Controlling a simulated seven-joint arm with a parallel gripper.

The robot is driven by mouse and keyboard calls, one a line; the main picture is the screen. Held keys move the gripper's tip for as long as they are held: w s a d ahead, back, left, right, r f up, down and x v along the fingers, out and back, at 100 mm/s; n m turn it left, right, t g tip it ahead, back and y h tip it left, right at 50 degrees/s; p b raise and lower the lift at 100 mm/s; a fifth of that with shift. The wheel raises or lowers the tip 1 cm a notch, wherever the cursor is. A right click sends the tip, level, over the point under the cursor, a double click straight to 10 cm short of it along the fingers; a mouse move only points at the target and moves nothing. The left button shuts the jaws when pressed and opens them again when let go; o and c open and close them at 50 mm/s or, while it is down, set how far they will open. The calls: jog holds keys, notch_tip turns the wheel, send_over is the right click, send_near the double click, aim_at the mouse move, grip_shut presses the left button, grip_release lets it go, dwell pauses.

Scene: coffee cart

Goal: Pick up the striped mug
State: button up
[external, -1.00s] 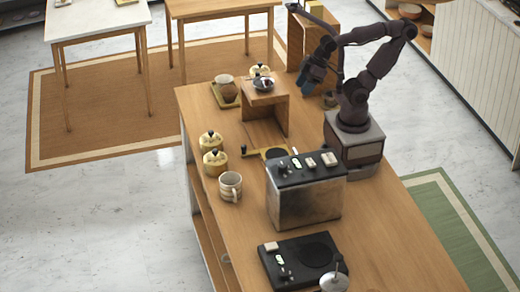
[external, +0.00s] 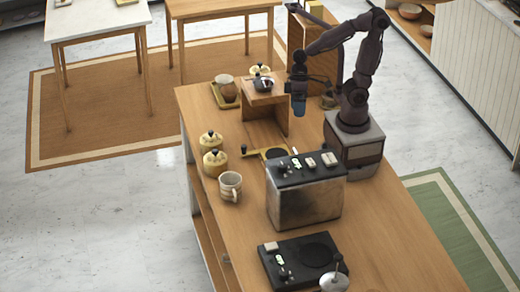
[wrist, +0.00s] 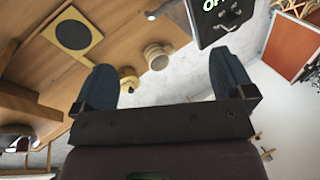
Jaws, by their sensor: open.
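The striped mug (external: 230,187) stands upright near the left edge of the wooden counter, with its handle towards the right and front. A pale mug (wrist: 157,57), which looks like the same one, shows between the fingers in the wrist view. My gripper (external: 298,110) points down beside the wooden stand, well behind and to the right of the mug. It is open and empty, with its two dark fingers (wrist: 162,62) spread wide in the wrist view.
The espresso machine (external: 305,190) stands to the right of the mug. Two yellow lidded jars (external: 214,162) stand just behind it. A wooden stand (external: 266,110) holds a small pot (external: 263,84). A tray with cups (external: 224,95) is at the far left. Counter in front of the mug is clear.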

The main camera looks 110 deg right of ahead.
jog(key=w+a+f+m+g+y, duration=0.1)
jog(key=w+a+f+m+y, duration=0.3)
jog(key=w+y, duration=0.15)
jog(key=m+t+y, duration=0.1)
jog(key=m+t, duration=1.3)
jog(key=m, duration=0.7)
send_over(237, 178)
notch_tip(237, 178, down, 17)
notch_tip(237, 178, down, 7)
jog(key=shift+w+r, duration=0.1)
jog(key=shift+w, duration=0.05)
jog(key=shift+x, duration=1.1)
jog(key=shift+w+a, duration=0.3)
jog(key=c, duration=0.9)
